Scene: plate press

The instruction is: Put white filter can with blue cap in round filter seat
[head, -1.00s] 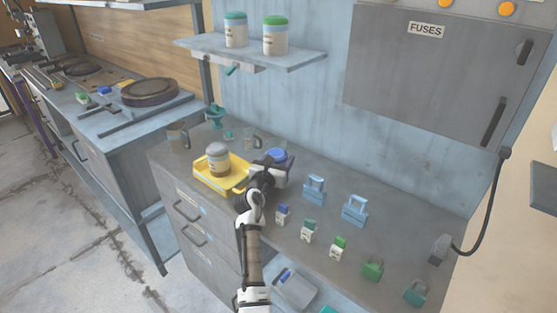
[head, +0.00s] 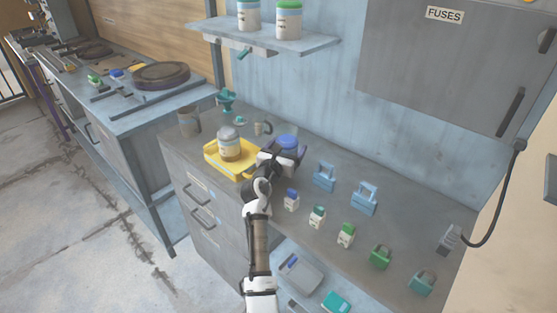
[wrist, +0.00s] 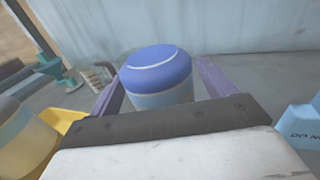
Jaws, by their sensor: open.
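The can with the blue cap (head: 287,142) stands on the grey worktop, right of the yellow tray. In the wrist view its blue cap (wrist: 157,69) and upper pale blue-grey body lie between my two purple fingers. My gripper (head: 284,158) is open, with one finger on each side of the can. A gap shows on the right side; contact on the left is hard to tell. The can's lower body is hidden behind my gripper. I cannot make out a round filter seat for certain in either view.
A yellow tray (head: 214,157) holding a grey-lidded jar (head: 229,143) is close on the left. Blue padlocks (head: 324,177) stand to the right, with several small capped blocks (head: 317,216) in front. A shelf (head: 265,41) with two cans hangs above. A dark round plate (head: 160,75) lies on the left bench.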

